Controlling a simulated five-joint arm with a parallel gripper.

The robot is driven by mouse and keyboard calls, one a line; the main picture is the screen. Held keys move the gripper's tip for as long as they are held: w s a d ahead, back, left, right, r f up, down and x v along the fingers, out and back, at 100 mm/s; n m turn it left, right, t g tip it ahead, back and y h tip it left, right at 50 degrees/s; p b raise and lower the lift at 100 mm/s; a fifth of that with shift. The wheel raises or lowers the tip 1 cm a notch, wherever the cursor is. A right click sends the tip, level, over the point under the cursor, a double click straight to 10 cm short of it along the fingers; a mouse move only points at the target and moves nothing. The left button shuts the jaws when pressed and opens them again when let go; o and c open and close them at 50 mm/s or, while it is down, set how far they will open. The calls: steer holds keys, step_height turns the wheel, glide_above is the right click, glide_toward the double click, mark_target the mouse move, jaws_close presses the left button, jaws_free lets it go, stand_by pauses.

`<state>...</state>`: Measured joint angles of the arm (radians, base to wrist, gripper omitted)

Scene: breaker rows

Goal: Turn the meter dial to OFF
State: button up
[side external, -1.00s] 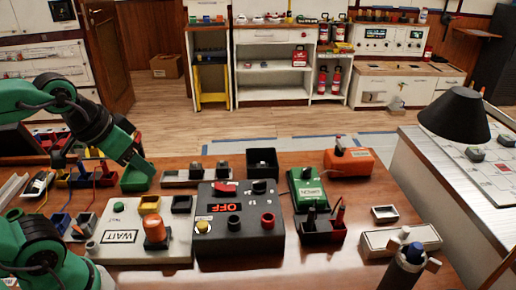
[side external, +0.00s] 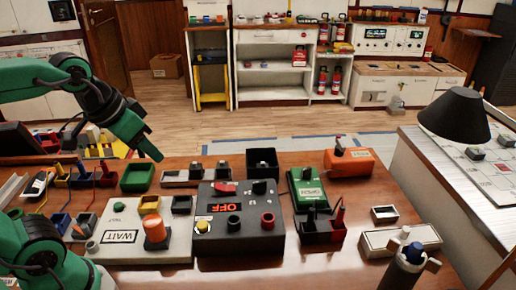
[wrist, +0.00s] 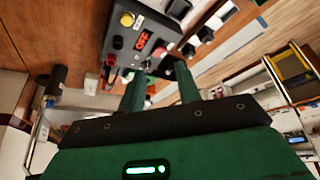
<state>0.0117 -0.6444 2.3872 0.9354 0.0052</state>
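A black box (side external: 222,241) with a red OFF sign stands mid-table. It carries a red switch, a yellow button, a dark knob (side external: 260,187) at its upper right, and black and red knobs at its front. My gripper (side external: 154,155) is in the air behind the table items, left of the black box. In the wrist view my gripper (wrist: 160,72) has its fingers apart, nothing between them.
A WAIT panel (side external: 178,243) with an orange knob is left of the black box. A green bin (side external: 137,178) and a grey switch strip (side external: 178,177) lie behind it. A green unit (side external: 306,188) and an orange case (side external: 349,162) stand to the right.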

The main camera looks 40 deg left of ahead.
steer(key=w+d+r+g, duration=0.2)
steer(key=w+r, duration=0.3)
steer(key=w, duration=0.7)
steer(key=m+g, duration=0.3)
glide_above(303, 170)
step_height(303, 170, down, 18)
steer(key=shift+f, duration=0.25)
steer(key=shift+f, duration=3.85)
steer(key=shift+c, duration=0.2)
